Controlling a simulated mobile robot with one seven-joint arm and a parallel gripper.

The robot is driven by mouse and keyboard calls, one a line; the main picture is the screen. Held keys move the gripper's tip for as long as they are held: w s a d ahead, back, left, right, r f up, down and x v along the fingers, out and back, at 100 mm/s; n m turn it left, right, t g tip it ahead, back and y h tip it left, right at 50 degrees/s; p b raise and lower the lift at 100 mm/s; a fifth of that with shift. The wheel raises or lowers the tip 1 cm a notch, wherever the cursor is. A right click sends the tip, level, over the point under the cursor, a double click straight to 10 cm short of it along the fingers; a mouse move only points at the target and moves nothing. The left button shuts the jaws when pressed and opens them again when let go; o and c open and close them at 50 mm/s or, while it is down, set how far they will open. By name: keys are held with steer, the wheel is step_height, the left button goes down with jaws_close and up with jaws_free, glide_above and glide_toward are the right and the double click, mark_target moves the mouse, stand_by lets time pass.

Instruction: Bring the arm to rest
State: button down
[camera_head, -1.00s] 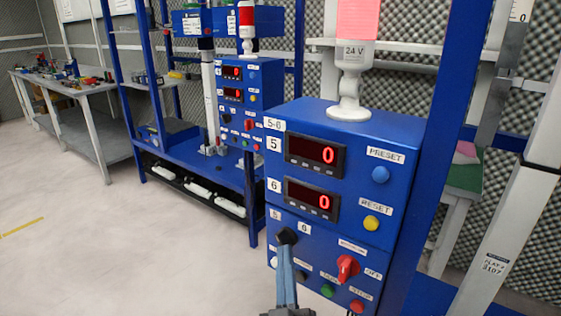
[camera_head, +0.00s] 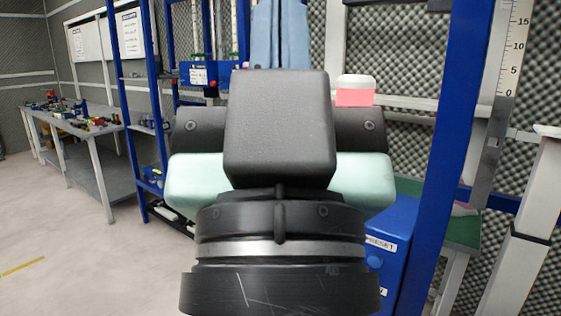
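My gripper (camera_head: 280,35) is raised close in front of the head camera and points up. Its pale blue fingers stand side by side at the top middle, pressed close together, with nothing seen between them; their tips run past the top edge. My black wrist fills the middle of the view. It hides most of the blue control box (camera_head: 398,235), of which only the right side with part of the PRESET label shows.
The red-and-white lamp (camera_head: 355,92) shows just right of my wrist. A blue upright post (camera_head: 455,130) stands further right. A blue shelf rack (camera_head: 135,110) and a workbench (camera_head: 80,130) with small items are at left. The pale floor at left is clear.

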step_height(320, 180, up, 18)
steer(key=p, duration=1.5)
steer(key=shift+f, duration=0.25)
stand_by(2.1)
